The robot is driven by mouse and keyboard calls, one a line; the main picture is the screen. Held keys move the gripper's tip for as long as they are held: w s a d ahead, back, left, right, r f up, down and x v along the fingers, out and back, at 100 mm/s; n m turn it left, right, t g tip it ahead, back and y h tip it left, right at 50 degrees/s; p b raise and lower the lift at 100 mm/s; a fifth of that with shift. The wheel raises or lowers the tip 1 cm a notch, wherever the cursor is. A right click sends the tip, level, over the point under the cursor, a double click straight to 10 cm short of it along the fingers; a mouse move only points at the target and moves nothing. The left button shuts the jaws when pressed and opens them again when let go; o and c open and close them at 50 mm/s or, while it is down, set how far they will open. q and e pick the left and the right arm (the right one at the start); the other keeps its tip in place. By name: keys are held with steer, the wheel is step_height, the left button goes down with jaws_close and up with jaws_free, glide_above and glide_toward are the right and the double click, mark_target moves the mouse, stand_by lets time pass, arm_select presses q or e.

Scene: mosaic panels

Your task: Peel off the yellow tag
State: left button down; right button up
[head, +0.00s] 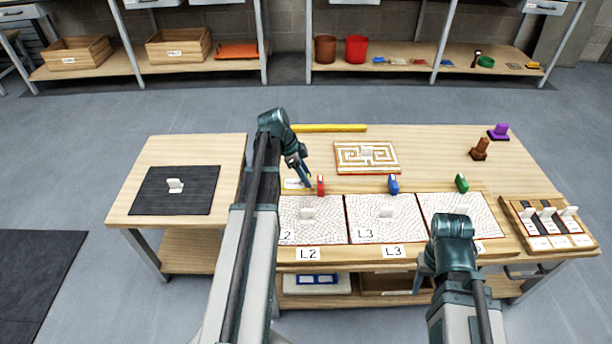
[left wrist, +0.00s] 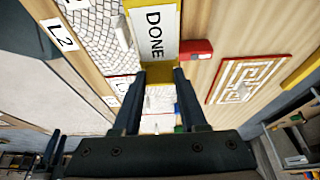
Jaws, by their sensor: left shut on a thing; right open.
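The yellow tag shows in the left wrist view (left wrist: 151,45) as a yellow-bordered white card reading DONE. In the head view a pale part of it (head: 293,184) shows beside my left gripper (head: 307,182), near the top edge of panel L2 (head: 310,230). My left gripper (left wrist: 162,73) is shut on the tag's yellow edge, its fingertips either side of it. Whether the tag is still stuck down cannot be told. My right gripper (head: 421,268) is at the front of the table, partly hidden by my own wrist, open, with nothing seen in it.
A red block (head: 321,184) stands close right of my left gripper, with blue (head: 393,184) and green (head: 461,183) ones further right. Panel L3 (head: 384,232) adjoins L2. A maze panel (head: 366,172) and yellow bar (head: 330,128) lie behind.

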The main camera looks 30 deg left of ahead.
step_height(320, 180, up, 10)
steer(key=p, duration=0.9)
steer(key=shift+f, duration=0.15)
stand_by(1.9)
